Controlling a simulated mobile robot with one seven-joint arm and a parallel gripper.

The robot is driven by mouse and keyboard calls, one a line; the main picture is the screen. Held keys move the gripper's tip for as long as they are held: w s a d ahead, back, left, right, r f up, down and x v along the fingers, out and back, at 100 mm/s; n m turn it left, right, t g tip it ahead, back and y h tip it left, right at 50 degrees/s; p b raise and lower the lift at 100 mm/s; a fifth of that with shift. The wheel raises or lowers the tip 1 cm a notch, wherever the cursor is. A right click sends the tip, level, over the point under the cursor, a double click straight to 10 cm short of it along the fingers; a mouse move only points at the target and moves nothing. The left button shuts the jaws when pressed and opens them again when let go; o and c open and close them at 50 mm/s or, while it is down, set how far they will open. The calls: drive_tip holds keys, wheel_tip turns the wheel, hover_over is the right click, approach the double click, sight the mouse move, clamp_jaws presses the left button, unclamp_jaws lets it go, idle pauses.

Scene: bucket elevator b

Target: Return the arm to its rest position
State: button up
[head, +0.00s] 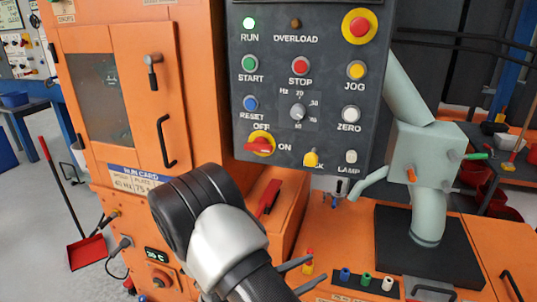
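My arm (225,240) reaches up from the bottom edge and bends in front of the orange machine. My gripper (319,268) shows low in the picture, just right of the arm, as two thin grey fingers pointing right. The fingers are apart with nothing seen held between them. A small red and yellow peg (309,261) shows close to the fingertips; I cannot tell how near it is in depth. The gripper's base is hidden behind my arm.
A red-handled lever (268,198) is right of my arm. A pale green machine column (430,165) stands right. Colored plugs (366,279) sit on the orange deck. Grey floor shows left.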

drive_tip(key=s+d+r+m+g+y, duration=0.4)
drive_tip(key=s+r+m+y, duration=0.1)
drive_tip(key=s+r+m, duration=0.3)
drive_tip(key=s+d+r+m+g+y, duration=0.3)
drive_tip(key=s+r+m+g+y, duration=0.15)
drive_tip(key=s+r+m, duration=0.35)
drive_tip(key=s+a+r+m+t+y+p, duration=0.1)
drive_tip(key=a+r+m+t+y+p, duration=0.1)
drive_tip(key=r+p, duration=1)
drive_tip(key=s+a+r+m+t+y+p, duration=0.1)
drive_tip(key=r+m+t+y+p, duration=0.1)
drive_tip(key=r+p, duration=1)
wheel_tip(320, 180, up, 10)
drive_tip(key=shift+s+a+r+m+t+p, duration=0.35)
drive_tip(key=shift+m+t, duration=0.2)
drive_tip(key=shift+m, duration=0.25)
